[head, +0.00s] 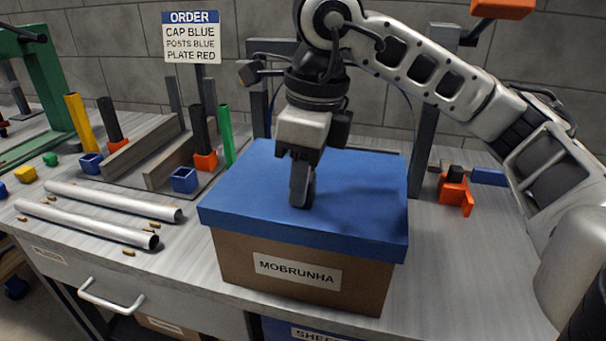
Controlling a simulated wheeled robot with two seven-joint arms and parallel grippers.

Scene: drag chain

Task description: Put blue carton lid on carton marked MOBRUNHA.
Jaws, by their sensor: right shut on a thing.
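The brown carton (230,265) marked MOBRUNHA stands on the grey workbench near its front edge. The blue lid (350,225) sits over the top of the carton, its rim coming down around the upper edge on the front side. It looks level; the far side is partly hidden by my arm. My right gripper (301,195) points down at the middle of the lid, its fingers together and touching the lid's top. What exactly lies between the fingers is hidden. My left gripper is out of view.
Two pale tubes (100,200) and small brass pieces lie left of the carton. Behind them stand coloured posts and blue and orange blocks. An order sign (191,38) stands at the back. Orange parts (455,195) and a blue piece (489,177) lie on the right. The front right bench is clear.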

